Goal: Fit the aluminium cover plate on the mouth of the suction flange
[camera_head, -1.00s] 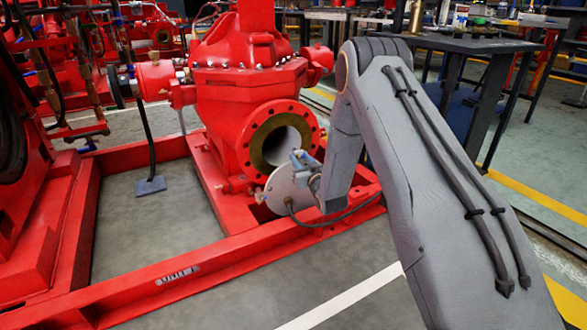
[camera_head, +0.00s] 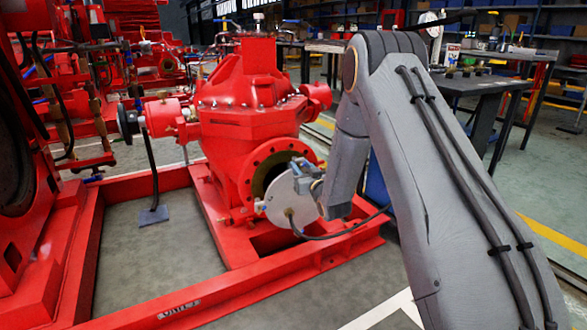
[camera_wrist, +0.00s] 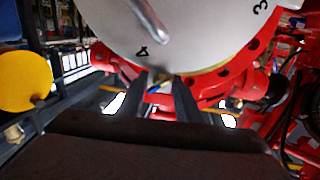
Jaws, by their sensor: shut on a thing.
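The aluminium cover plate (camera_head: 283,205) is a pale grey disc. My gripper (camera_head: 309,180) is shut on it near its edge and holds it upright in front of the suction flange (camera_head: 259,157). The plate covers the lower right of the flange's dark mouth (camera_head: 264,177); the upper left still shows. In the wrist view, the plate (camera_wrist: 205,35) fills the top, with a bar-like handle and the marks 3 and 4. The red flange rim with bolt holes (camera_wrist: 222,82) shows behind its lower edge. Whether plate and flange touch, I cannot tell. My fingers (camera_wrist: 168,84) reach the plate's lower edge.
The red base frame (camera_head: 215,296) runs below and in front of the pump (camera_head: 245,100). A dark cable hangs from near the plate toward my arm. A dark workbench (camera_head: 485,85) stands behind my arm at right. A yellow disc (camera_wrist: 25,80) shows at left in the wrist view.

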